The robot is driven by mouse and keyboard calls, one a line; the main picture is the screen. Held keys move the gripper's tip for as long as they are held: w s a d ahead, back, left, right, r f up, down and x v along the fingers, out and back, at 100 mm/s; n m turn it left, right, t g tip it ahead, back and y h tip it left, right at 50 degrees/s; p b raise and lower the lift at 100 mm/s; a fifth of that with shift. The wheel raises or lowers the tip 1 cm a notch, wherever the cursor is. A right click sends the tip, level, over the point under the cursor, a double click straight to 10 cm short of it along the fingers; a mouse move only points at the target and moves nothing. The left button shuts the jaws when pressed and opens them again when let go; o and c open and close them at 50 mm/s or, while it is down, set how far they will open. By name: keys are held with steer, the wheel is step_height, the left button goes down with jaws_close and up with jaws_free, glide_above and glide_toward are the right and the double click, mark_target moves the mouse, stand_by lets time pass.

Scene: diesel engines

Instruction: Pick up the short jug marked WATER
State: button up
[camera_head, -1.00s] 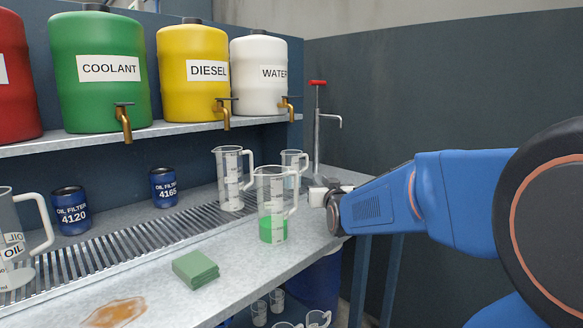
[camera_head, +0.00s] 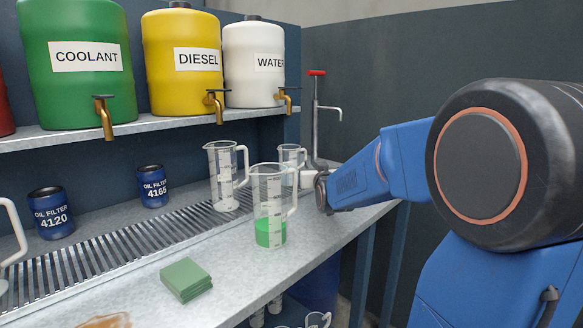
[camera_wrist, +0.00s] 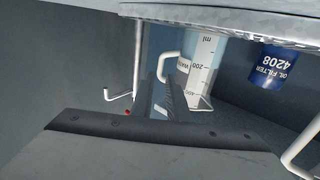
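A clear jug (camera_head: 290,155) with a handle on its right stands at the back right of the bench, partly behind a taller jug. Its label cannot be read in the head view. In the wrist view a clear jug (camera_wrist: 204,67) with a scale and a partly seen WATER label shows just beyond my fingers, its handle towards them. My gripper (camera_head: 307,178) is low on the right of the back jug in the head view. In the wrist view my gripper (camera_wrist: 159,80) has its two dark fingers apart, close to the handle. I cannot tell whether they touch it.
A jug with green liquid (camera_head: 269,210) stands in front, close to my gripper. Another clear jug (camera_head: 224,180) is on the left. A red-handled pump (camera_head: 316,115) rises behind. A WATER tank (camera_head: 253,65) sits on the shelf above. An oil filter (camera_wrist: 271,68) shows in the wrist view.

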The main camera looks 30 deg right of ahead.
mark_target(306, 157)
steer(key=x, duration=0.6)
steer(key=shift+x, duration=2.55)
steer(key=shift+f, duration=0.15)
jaws_close()
steer(key=shift+r, duration=0.2)
